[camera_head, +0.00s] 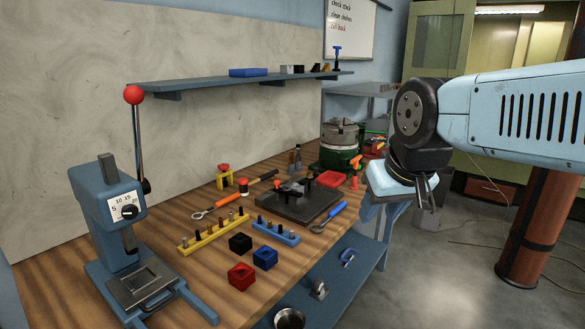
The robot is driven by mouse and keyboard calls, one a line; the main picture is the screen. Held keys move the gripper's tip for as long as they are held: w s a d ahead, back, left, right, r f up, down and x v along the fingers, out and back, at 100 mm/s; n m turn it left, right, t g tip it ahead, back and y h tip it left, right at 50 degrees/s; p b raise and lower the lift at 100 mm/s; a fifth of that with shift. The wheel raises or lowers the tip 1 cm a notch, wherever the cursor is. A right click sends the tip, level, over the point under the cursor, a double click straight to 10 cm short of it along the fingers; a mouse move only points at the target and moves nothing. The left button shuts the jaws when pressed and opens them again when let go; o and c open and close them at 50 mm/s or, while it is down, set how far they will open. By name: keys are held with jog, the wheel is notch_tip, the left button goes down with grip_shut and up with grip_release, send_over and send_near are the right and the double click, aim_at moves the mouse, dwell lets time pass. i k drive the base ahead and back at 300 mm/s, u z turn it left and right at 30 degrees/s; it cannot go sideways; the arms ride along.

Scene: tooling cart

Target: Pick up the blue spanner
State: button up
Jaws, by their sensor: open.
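The blue spanner (330,216) lies on the wooden bench top near its right front edge, with its blue handle pointing up and right and its metal head toward the lower left. It lies just right of a dark plate and is in full view. My gripper (427,205) hangs to the right of the bench, pointing down. It is open, appears empty, and is well apart from the spanner.
A dark fixture plate (300,208) sits left of the spanner. A blue peg rack (276,232) and a blue block (265,258) stand in front. An orange-handled spanner (221,203) lies further left. A blue press (115,215) stands at the left.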

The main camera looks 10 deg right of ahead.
aim_at(342, 205)
jog(key=z, duration=0.1)
jog(key=k, duration=1.2)
jog(key=z, duration=0.6)
jog(key=i, duration=1.85)
jog(key=u, duration=0.4)
